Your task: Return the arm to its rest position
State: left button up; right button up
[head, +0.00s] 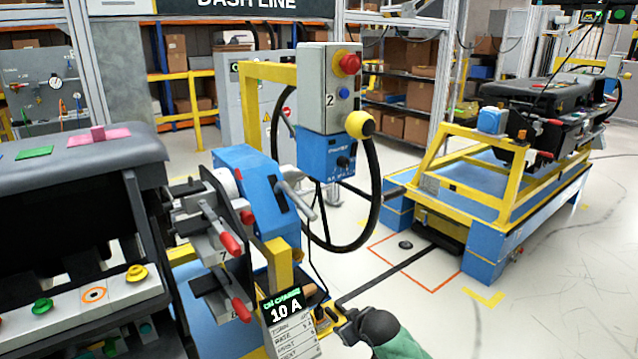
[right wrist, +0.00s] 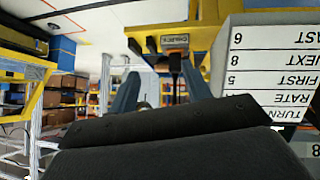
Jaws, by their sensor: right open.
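My right gripper (head: 343,322) shows at the bottom middle of the head view, just right of the black "10 A" sign (head: 286,306). The green-sleeved part of my right arm (head: 402,345) comes in behind it from the bottom edge. My left gripper and left arm are not in view.
A blue clamp station (head: 250,185) with red-handled levers and a grey control box (head: 327,90) stands close by. A dark dashboard (head: 70,170) fills the left. A blue and yellow cart (head: 475,190) stands right. Floor (head: 420,315) right of my gripper is clear.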

jog(key=s+d+r+m+g+h+p, duration=0.1)
jog(key=s+d+r+m+p, duration=0.2)
jog(key=s, duration=0.8)
jog(key=s+d+r+m+g+h+p, duration=0.15)
jog(key=s+r, duration=0.25)
jog(key=s, duration=0.8)
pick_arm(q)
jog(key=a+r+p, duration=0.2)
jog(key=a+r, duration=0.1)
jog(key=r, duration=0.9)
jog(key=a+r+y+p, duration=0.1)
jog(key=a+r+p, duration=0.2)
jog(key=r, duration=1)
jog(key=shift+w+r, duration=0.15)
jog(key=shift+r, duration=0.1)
pick_arm(e)
jog(key=s+f+g, duration=0.2)
jog(key=s, duration=0.8)
jog(key=s+d+f+m+g, duration=0.1)
jog(key=s+f+g, duration=0.1)
jog(key=s, duration=0.9)
jog(key=shift+d+f, duration=0.2)
jog(key=shift+f, duration=0.6)
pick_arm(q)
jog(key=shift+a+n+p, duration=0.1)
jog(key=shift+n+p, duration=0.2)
